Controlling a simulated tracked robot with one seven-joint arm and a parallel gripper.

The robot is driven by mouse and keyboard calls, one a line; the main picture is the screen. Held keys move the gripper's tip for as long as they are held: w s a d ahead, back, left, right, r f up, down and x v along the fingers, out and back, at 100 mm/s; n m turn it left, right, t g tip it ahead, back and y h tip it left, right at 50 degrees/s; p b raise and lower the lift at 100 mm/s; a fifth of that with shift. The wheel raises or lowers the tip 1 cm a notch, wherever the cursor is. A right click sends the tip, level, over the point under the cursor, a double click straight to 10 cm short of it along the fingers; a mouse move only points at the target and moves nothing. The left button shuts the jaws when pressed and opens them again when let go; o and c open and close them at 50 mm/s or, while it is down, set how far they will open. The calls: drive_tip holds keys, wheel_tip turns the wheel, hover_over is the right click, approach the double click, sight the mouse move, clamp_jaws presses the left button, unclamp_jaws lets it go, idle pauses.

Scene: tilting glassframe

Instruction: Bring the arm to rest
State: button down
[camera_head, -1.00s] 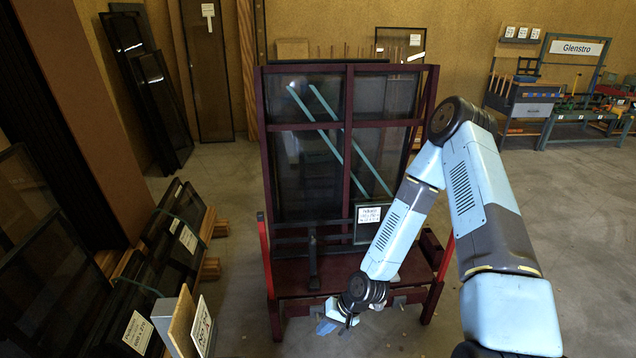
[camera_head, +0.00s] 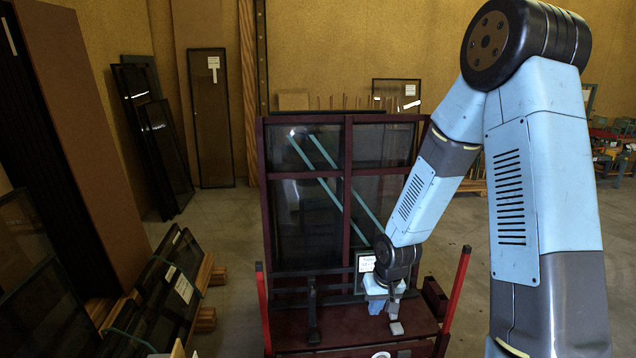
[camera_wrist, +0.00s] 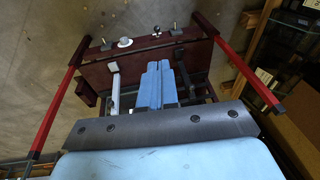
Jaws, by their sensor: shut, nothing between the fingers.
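My arm reaches in from the right in the head view, with its elbow high and its forearm slanting down to the left. My gripper (camera_head: 388,308) is at the lower end, above the base of the dark red glass frame (camera_head: 345,215). In the wrist view my gripper (camera_wrist: 156,66) shows its light blue fingers together, with nothing between them. The frame stands upright and holds dark glass panes, with two pale teal strips running diagonally across. A white label (camera_head: 366,263) sits on the frame just behind my wrist. Whether the gripper touches anything cannot be told.
Red side bars (camera_head: 456,300) rise at both sides of the frame's base, and a black upright post (camera_head: 313,312) stands at its front. Stacked glass panels (camera_head: 165,290) lie to the left. A workbench stands far right. Bare floor lies right of the frame.

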drive_tip(key=s+d+r+t+h, duration=0.1)
drive_tip(key=s+d+r, duration=0.2)
drive_tip(key=r, duration=0.8)
drive_tip(key=s+d+r+t+h, duration=0.1)
drive_tip(key=s+d+r, duration=0.15)
drive_tip(key=r, duration=0.85)
drive_tip(key=s+d+r+m+t, duration=0.1)
drive_tip(key=s+d+r, duration=0.2)
drive_tip(key=s+r, duration=1)
drive_tip(key=shift+s+r+m+t, duration=0.15)
drive_tip(key=shift+s+m+t, duration=0.2)
drive_tip(key=shift+s, duration=0.9)
drive_tip(key=shift+w, duration=0.1)
